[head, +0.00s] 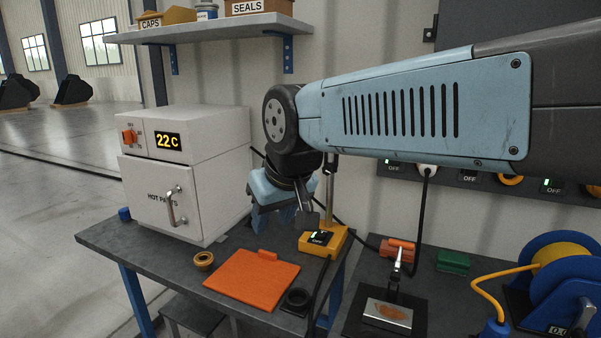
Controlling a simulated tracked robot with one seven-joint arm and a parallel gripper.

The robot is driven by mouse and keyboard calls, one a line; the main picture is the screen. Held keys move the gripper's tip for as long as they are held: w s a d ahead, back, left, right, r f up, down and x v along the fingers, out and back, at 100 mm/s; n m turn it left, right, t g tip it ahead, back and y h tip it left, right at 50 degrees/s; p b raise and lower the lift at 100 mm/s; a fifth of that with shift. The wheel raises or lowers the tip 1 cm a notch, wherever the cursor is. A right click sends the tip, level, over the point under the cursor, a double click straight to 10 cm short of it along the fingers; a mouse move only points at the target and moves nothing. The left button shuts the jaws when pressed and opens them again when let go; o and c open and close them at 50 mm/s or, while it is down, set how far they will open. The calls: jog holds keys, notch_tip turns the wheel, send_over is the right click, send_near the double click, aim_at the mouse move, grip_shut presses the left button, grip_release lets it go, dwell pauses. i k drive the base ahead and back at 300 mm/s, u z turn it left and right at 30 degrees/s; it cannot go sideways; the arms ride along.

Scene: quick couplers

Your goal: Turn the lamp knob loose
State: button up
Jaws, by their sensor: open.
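A yellow base (332,241) with a small display reading OFF stands at the back right of the grey bench. A thin post (330,188) rises behind my arm, apparently from this base, and may belong to the lamp. The lamp's head and knob cannot be made out; my arm covers that area. My gripper (303,219) points down just left of the post and in front of the yellow base. It is open, with nothing visible between its fingers. Whether it touches the post cannot be told.
A white oven (185,175) reading 22C stands left on the bench (150,250). A shelf (210,30) hangs above. A blue reel (552,285) stands right.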

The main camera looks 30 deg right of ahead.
aim_at(327, 170)
jog(key=z, duration=0.1)
jog(key=k, duration=1.15)
jog(key=z, duration=0.35)
jog(key=i, duration=1)
jog(key=u, duration=0.05)
